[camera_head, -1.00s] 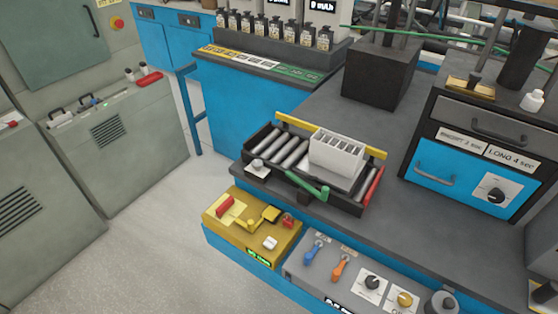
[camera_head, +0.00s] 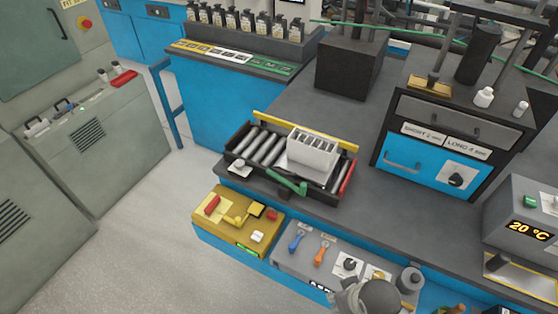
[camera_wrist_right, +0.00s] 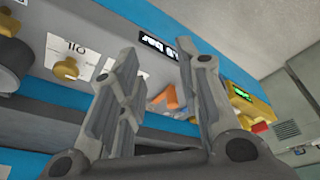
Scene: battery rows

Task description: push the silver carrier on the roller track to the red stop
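The roller track (camera_head: 258,143) lies on the grey bench, its bare rollers on the left. The silver carrier (camera_head: 292,170) sits toward the right end of the track, under a white slotted box (camera_head: 312,152). The red stop (camera_head: 347,177) is a bar at the track's right end; a small gap appears between it and the carrier. My right gripper (camera_head: 352,294) shows only partly at the bottom edge, in front of the control panel and well apart from the track. In the right wrist view its two fingers (camera_wrist_right: 158,62) are spread with nothing between them. My left gripper is not seen.
A green handle (camera_head: 288,183) sticks out at the track's front and a yellow rail (camera_head: 305,130) runs behind it. A yellow box (camera_head: 238,218) and a panel with blue and orange levers (camera_head: 320,253) stand below in front. A blue-drawer cabinet (camera_head: 430,160) stands to the right.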

